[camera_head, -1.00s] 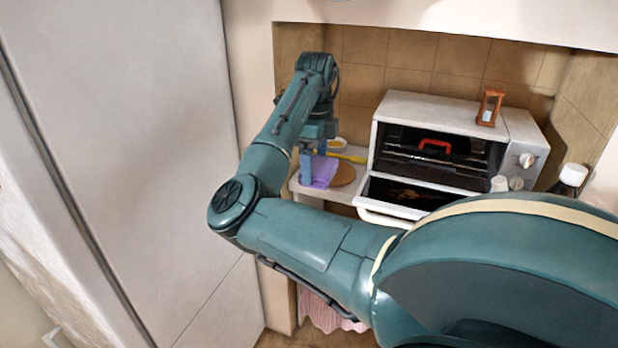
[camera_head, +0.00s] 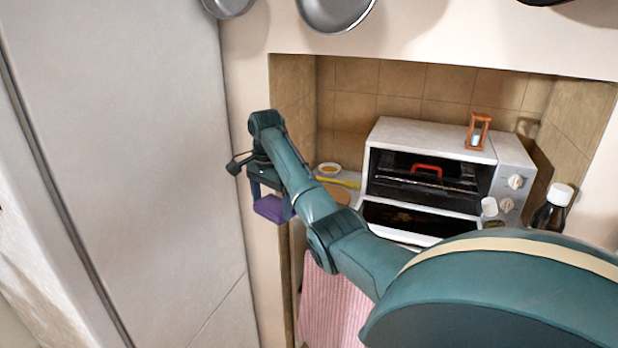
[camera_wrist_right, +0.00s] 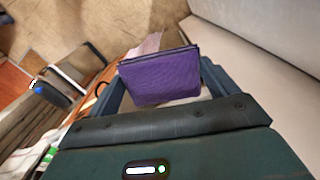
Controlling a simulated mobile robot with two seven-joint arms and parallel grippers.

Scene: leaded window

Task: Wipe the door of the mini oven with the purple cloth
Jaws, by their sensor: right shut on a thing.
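The purple cloth (camera_head: 270,208) is held between the fingers of my right gripper (camera_head: 271,204), off the counter, left of the alcove. In the right wrist view the cloth (camera_wrist_right: 160,76) sits folded between the two fingers of the gripper (camera_wrist_right: 165,85). The mini oven (camera_head: 430,138) stands on the counter in the alcove, well to the right of the gripper. Its door (camera_head: 408,226) is folded down open, and my right arm hides part of its lower edge. A rack and a red-handled thing (camera_head: 427,168) show inside. My left gripper is not in view.
An hourglass (camera_head: 479,131) stands on top of the oven. A small bowl (camera_head: 329,169) and a round brown board (camera_head: 336,194) lie left of the oven. Pans (camera_head: 335,12) hang above.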

